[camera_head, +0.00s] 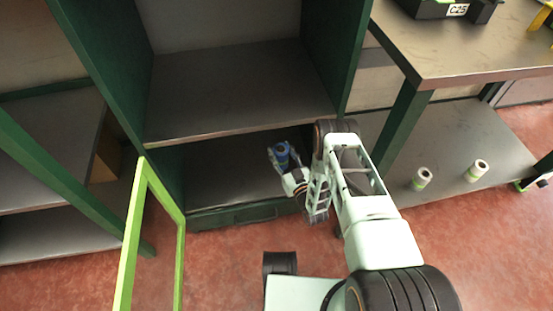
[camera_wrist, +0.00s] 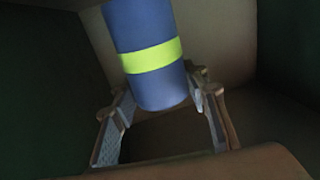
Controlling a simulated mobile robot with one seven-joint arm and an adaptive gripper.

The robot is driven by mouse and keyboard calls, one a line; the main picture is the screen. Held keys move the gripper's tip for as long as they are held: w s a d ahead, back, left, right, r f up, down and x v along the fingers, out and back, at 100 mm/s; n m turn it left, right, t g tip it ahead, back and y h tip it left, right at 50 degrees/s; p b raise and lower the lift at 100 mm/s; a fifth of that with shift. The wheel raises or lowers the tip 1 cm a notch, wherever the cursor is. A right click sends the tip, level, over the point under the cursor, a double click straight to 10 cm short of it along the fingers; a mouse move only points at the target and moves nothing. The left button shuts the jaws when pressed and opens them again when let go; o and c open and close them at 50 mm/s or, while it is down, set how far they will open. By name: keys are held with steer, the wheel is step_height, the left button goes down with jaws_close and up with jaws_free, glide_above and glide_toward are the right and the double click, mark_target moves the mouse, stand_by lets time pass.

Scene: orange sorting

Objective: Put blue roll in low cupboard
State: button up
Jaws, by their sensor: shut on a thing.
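The blue roll (camera_head: 282,150) is held upright or nearly so at the end of my arm in the head view. In the wrist view the blue roll (camera_wrist: 150,88) has a yellow-green band and sits between the two fingers. My gripper (camera_head: 281,158) is shut on it; it also shows in the wrist view (camera_wrist: 160,92). The low cupboard (camera_head: 220,172) is the dark lower compartment of the green cabinet, under a grey shelf (camera_head: 235,95). My gripper and the roll are at its opening, towards the right side. I cannot tell whether the roll touches the cupboard floor.
A bright green-framed door (camera_head: 135,230) stands open at the left of the cupboard. A workbench (camera_head: 470,50) stands at the right, with two white rolls (camera_head: 421,178) (camera_head: 479,170) on its lower shelf. Red floor lies in front.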

mark_target(284, 163)
step_height(284, 163, down, 4)
steer(key=shift+f+b, duration=0.1)
steer(key=shift+b, duration=0.8)
steer(key=o, duration=1.2)
